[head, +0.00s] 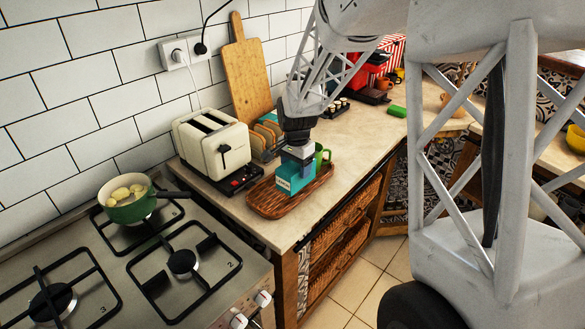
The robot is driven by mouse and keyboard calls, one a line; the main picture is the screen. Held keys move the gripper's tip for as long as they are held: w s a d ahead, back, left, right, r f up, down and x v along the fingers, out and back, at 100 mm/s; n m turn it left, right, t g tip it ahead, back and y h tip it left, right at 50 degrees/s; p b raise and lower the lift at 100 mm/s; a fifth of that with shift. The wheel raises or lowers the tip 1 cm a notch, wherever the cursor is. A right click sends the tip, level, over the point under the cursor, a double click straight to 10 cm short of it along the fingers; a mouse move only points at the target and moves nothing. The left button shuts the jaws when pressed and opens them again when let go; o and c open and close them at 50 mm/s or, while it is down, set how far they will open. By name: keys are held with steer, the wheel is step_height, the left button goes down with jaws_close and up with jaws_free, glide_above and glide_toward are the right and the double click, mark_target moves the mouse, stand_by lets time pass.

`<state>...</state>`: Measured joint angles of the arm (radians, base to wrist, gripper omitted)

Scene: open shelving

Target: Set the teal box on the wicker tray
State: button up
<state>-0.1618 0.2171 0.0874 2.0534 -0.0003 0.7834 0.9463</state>
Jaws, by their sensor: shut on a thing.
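The teal box (291,182) is at the wicker tray (267,203), over its middle. It looks upright and at or very near the tray's surface; I cannot tell whether it touches. My gripper (298,158) points down from above and is shut on the top of the teal box. Its fingers are small and partly hidden here. The brown woven tray lies on the counter in front of the toaster. A green mug (321,156) stands just behind and to the right of my gripper.
A cream toaster (213,143) stands left of the tray, with a toast rack (266,134) behind. A stove (150,262) with a green pot (127,205) is at left. A cutting board (246,68) leans on the wall. The counter right of the mug is clear.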

steer(key=w, duration=0.4)
steer(key=shift+w+a+f, duration=0.2)
steer(key=shift+w+a, duration=0.1)
steer(key=shift+a, duration=0.05)
steer(key=shift+f, duration=0.1)
steer(key=shift+f, duration=1.7)
steer(key=o, duration=0.9)
steer(key=shift+f, duration=0.1)
steer(key=shift+o, duration=0.2)
step_height(320, 180, up, 12)
